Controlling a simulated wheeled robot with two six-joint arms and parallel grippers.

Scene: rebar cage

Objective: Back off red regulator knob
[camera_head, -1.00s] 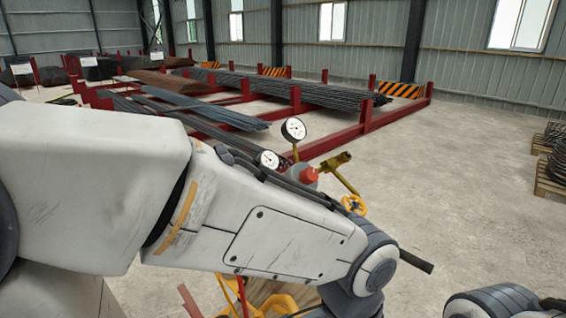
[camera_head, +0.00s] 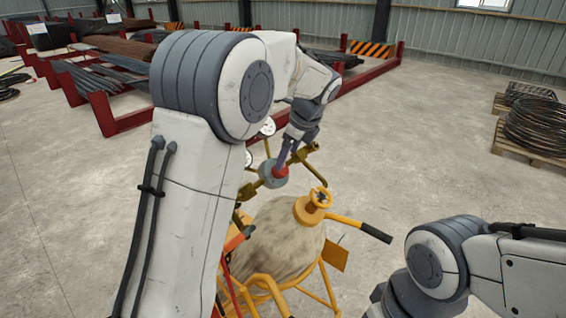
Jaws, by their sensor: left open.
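The tan cylinder (camera_head: 285,238) stands in a yellow cart frame (camera_head: 322,285) with a black-gripped handle (camera_head: 374,232). Red racks of steel bars (camera_head: 110,122) stand behind. Wire coils (camera_head: 537,125) lie on pallets at the right. The concrete floor between is clear.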

